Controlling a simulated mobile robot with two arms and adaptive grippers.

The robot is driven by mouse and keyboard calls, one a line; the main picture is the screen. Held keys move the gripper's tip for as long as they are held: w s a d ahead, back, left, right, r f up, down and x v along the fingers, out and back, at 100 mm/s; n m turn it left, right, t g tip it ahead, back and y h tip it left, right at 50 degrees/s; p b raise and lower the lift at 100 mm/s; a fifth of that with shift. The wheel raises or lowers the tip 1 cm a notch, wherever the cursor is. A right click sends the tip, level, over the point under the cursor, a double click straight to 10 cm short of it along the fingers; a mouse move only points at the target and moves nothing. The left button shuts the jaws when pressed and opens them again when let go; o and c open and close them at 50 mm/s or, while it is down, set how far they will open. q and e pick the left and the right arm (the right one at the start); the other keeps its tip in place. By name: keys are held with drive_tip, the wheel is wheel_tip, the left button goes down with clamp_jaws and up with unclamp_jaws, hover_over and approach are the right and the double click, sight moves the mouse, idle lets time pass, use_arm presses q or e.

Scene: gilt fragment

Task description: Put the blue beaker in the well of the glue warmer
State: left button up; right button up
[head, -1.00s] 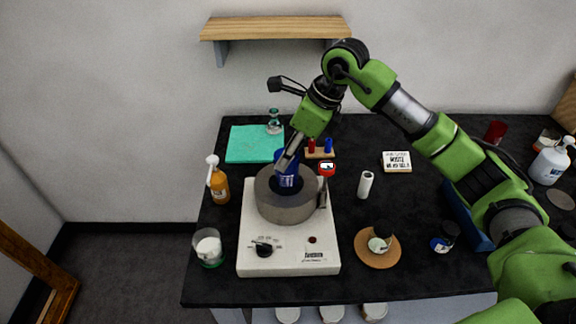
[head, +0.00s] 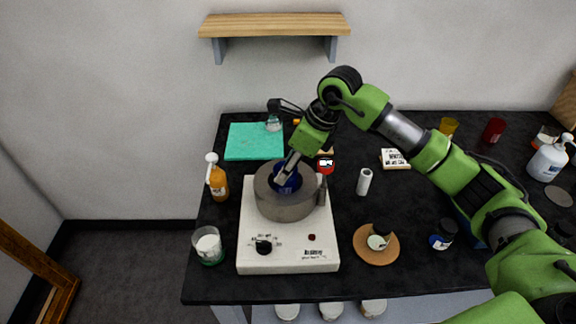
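The glue warmer (head: 288,252) is a white box with a dark knob and a grey round well (head: 287,207) on top. The blue beaker (head: 286,181) is down inside the well, with its upper part showing within the ring. My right gripper (head: 287,170) reaches down over the well from the upper right, its fingers at the beaker's rim. The fingers appear closed on the beaker's wall, partly hidden by the gripper itself. Whether the beaker touches the well's floor cannot be seen. My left gripper is not in view.
An orange bottle (head: 217,180) and a glass jar (head: 208,245) stand left of the warmer. A cork mat (head: 377,254) lies at front right. A green mat (head: 250,142) lies behind.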

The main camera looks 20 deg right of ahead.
drive_tip(key=shift+f, duration=0.2)
drive_tip(key=o, duration=1.5)
drive_tip(key=shift+r, duration=0.1)
drive_tip(key=shift+r+p, duration=0.3)
drive_tip(key=shift+p, duration=0.05)
drive_tip(key=b+v, duration=0.2)
drive_tip(key=v, duration=1)
drive_tip(key=shift+r, duration=0.2)
